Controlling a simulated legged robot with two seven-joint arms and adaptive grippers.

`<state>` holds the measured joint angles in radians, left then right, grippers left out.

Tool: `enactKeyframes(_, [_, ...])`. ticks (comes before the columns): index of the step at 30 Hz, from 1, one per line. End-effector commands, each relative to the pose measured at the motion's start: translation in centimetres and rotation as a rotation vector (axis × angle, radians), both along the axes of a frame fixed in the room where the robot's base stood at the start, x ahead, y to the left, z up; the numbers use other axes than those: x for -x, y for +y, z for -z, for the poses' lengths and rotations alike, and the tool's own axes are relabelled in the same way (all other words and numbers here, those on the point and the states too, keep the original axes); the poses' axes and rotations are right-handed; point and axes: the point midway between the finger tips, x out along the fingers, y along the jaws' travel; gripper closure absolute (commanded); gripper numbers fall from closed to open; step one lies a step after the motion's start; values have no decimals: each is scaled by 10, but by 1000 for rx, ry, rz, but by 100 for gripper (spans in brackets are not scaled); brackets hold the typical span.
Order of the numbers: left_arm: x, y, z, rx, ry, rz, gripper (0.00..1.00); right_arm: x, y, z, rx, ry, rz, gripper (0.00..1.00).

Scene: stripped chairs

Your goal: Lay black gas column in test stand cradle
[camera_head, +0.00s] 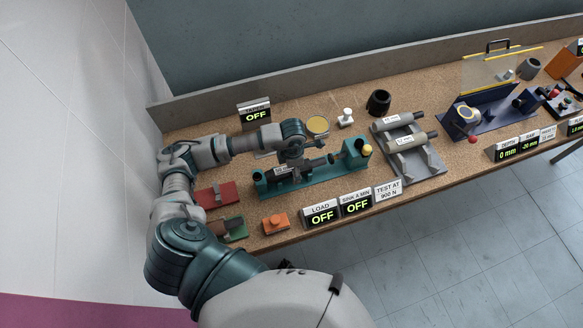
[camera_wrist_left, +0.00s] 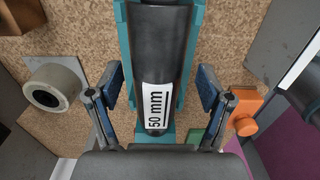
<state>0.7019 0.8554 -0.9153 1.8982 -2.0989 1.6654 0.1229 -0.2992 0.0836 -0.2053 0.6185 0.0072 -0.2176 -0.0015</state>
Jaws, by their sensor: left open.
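The black gas column (camera_wrist_left: 160,50) carries a white "50 mm" label and lies lengthwise in the channel of the teal test stand (camera_wrist_left: 124,45) in the wrist view. In the head view the teal stand (camera_head: 325,186) is on the bench, and part of the column (camera_head: 283,172) shows under my left gripper (camera_head: 300,160). My left gripper (camera_wrist_left: 161,88) is open, with one finger on each side of the column's labelled end and a gap on both sides. My right gripper is not in view.
A grey rack (camera_head: 432,165) with two silver columns stands right of the stand. An orange button box (camera_head: 275,222) and display signs (camera_head: 320,215) line the front edge. A red block (camera_head: 216,195) lies left. A black cup (camera_head: 378,102) stands behind.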

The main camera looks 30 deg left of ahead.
Motion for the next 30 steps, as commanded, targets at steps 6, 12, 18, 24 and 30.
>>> enactKeyframes(6, [-2, 2, -35, 1, -6, 0, 21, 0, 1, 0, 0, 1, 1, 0])
enactKeyframes(12, [-3, 1, -81, 1, -6, 0, 21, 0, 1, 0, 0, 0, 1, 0])
enactKeyframes(18, [-2, 0, -110, 0, -4, -1, 21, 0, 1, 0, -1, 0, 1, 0])
enactKeyframes(24, [-2, -1, -118, 1, -2, 0, 21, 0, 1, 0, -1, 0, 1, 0])
enactKeyframes(30, [-2, 1, -117, 2, -2, -1, 21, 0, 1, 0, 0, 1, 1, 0])
